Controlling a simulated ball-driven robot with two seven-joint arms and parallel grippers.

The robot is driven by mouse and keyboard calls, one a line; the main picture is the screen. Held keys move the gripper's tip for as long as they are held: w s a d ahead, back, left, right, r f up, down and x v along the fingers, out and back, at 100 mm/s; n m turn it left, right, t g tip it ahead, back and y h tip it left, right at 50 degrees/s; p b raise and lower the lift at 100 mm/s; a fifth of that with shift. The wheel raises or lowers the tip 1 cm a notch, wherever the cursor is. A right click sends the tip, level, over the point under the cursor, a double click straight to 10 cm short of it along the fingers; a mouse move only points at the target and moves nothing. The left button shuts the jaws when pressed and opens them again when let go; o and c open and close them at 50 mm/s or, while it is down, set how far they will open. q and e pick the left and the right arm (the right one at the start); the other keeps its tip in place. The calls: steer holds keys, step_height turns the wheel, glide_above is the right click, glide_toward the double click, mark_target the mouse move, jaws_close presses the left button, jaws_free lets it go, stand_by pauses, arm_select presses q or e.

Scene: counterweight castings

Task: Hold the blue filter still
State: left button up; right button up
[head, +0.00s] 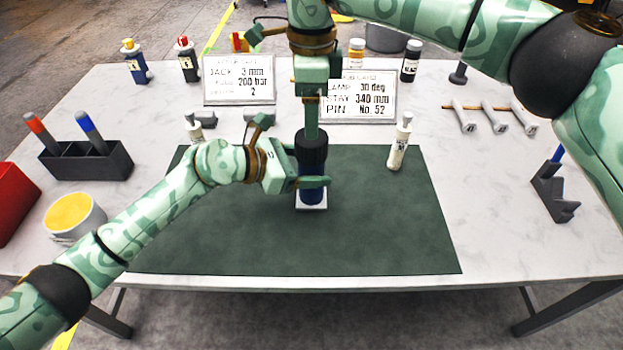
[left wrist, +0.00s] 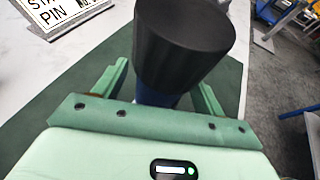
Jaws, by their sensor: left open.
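The blue filter (head: 313,190) has a black top and a blue lower body. It stands upright on a small white block (head: 311,206) on the dark green mat (head: 380,240). In the left wrist view the black cap (left wrist: 183,45) fills the upper middle and hides most of the blue body. My left gripper (head: 305,168) is open, with a finger on either side of the filter and gaps showing beside it. My right gripper (head: 312,118) points down in front of or above the black top; its fingers cannot be told apart.
Two white bottles stand near the mat's back edge, one at the right (head: 399,142). Two sign cards (head: 238,80) (head: 358,97) stand behind. A dark holder (head: 88,160) and yellow-topped tub (head: 75,215) are left; a dark bracket (head: 552,192) is right. The mat's front is clear.

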arm_select(q)
steer(key=shift+w+d+f, duration=0.1)
steer(key=shift+d, duration=0.15)
